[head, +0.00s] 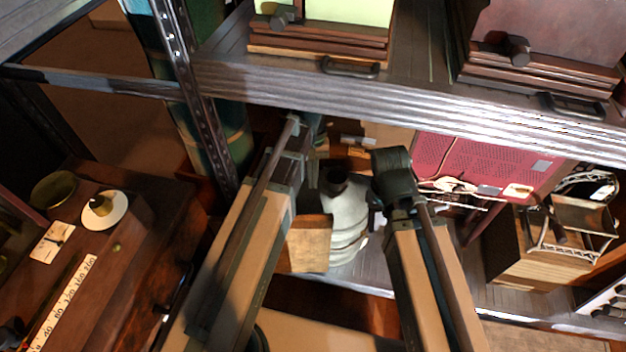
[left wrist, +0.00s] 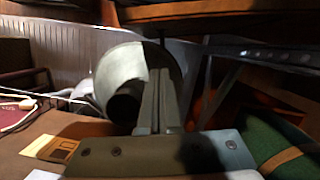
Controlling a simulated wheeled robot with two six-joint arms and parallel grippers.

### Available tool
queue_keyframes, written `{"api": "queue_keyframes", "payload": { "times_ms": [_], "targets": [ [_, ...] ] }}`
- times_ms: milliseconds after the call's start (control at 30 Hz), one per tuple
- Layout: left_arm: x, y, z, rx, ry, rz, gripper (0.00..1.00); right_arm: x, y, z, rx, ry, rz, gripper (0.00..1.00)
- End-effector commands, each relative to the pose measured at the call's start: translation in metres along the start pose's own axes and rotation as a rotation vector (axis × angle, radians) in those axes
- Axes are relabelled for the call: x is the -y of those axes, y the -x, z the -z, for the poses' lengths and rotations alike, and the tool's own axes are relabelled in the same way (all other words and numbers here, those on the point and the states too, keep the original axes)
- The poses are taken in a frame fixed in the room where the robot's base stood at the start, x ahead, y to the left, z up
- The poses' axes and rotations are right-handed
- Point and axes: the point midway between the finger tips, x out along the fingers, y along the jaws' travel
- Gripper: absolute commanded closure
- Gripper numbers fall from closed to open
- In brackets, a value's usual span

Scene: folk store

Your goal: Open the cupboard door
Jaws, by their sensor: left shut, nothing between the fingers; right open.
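I cannot clearly make out the cupboard door in either view. A dark wooden cabinet (head: 150,225) stands at the left in the head view, with no open door visible on it. My left gripper (head: 308,135) reaches in under the grey shelf edge. In the left wrist view its fingers (left wrist: 156,98) are together and hold nothing, in front of a pale round vessel (left wrist: 118,75). My right gripper (head: 380,200) is open beside a white ribbed jar (head: 346,222); its fingertips are partly hidden by its dark wrist.
A metal shelf edge (head: 420,100) crosses above both grippers, and a perforated post (head: 195,110) stands left of my left arm. A light wooden block (head: 308,246) lies between the arms. A red box (head: 480,160) and a wooden crate (head: 525,250) are at the right.

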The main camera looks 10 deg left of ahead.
Motion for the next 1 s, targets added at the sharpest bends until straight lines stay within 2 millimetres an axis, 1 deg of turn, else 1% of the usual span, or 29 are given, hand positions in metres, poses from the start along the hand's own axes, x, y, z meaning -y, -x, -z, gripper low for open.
{"api": "queue_keyframes", "payload": {
  "times_ms": [33, 533, 600, 700, 800, 1000],
  "targets": [
    [0.0, -0.013, 0.001, 0.0, 0.0, 0.0, 1.0, 0.001, -0.013, 0.001, 0.0, 0.0, 0.0, 0.5],
    [0.0, -0.086, 0.001, 0.0, 0.0, -0.001, 1.0, 0.008, -0.083, 0.005, 0.0, 0.0, 0.0, 0.5],
    [0.001, -0.082, -0.018, 0.0, -0.002, 0.0, 1.0, 0.007, -0.074, 0.004, 0.0, 0.0, 0.0, 0.5],
    [0.001, -0.085, -0.032, 0.0, -0.002, 0.0, 1.0, 0.007, -0.074, 0.004, 0.0, 0.0, 0.0, 0.5],
    [0.0, -0.086, -0.038, 0.0, -0.002, -0.001, 1.0, 0.007, -0.074, 0.004, 0.0, 0.0, 0.0, 0.5],
    [0.0, -0.087, -0.039, 0.0, 0.0, -0.001, 1.0, 0.007, -0.074, 0.004, 0.0, 0.0, 0.0, 0.5]
  ]
}}
